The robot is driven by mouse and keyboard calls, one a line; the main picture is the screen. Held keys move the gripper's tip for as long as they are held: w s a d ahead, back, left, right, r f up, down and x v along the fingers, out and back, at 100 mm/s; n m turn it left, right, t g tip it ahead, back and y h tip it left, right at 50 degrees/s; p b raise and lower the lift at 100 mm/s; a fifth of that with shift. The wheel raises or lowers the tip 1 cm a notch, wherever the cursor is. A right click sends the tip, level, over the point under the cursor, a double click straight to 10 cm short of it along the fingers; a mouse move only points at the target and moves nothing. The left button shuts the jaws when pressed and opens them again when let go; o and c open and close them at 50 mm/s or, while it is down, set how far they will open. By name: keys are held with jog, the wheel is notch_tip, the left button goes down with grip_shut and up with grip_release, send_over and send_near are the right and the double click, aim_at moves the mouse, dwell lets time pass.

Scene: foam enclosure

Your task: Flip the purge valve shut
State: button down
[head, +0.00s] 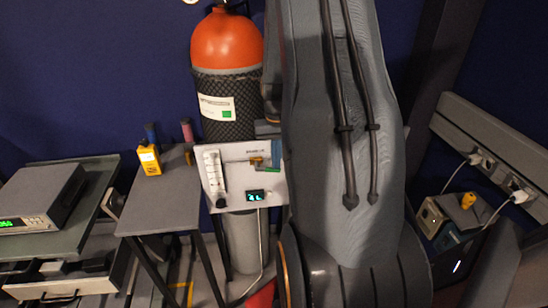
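The purge panel (238,192) is a pale upright plate in front of the gas cylinder. It carries a clear flow meter tube (215,178) at left and a small black display (255,196) with lit cyan digits. The purge valve (259,162), with brass and green parts, sits at the panel's upper right, close to the left edge of my arm. Its handle angle is too small and partly covered to tell. My arm fills the middle of the view and hides the panel's right side. My gripper cannot be made out.
An orange-topped cylinder (227,42) stands behind the panel. A small grey table (165,200) at left holds a yellow device (149,160). An instrument (38,198) sits on a bench further left. A wall rail with sockets (485,160) and a boxed unit (450,222) are at right.

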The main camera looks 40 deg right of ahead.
aim_at(278, 171)
jog(key=shift+s+d+f, duration=0.1)
jog(key=shift+d+f, duration=0.05)
jog(key=shift+f, duration=0.3)
jog(key=shift+s+d+f, duration=0.1)
jog(key=shift+d+f, duration=0.05)
jog(key=shift+f, duration=0.3)
jog(key=shift+f+b, duration=0.35)
jog(key=shift+f, duration=1.25)
jog(key=shift+w+a+f+b, duration=0.1)
jog(key=shift+a+f+b, duration=0.1)
jog(key=shift+f, duration=0.2)
jog(key=shift+w+a+f+b, duration=0.1)
jog(key=shift+f+b, duration=0.1)
jog(key=shift+f, duration=0.2)
jog(key=s+d+r+b, duration=0.1)
jog(key=s+d+r, duration=0.5)
jog(key=d, duration=0.4)
jog(key=shift+s+r, duration=0.15)
jog(key=shift+r, duration=0.45)
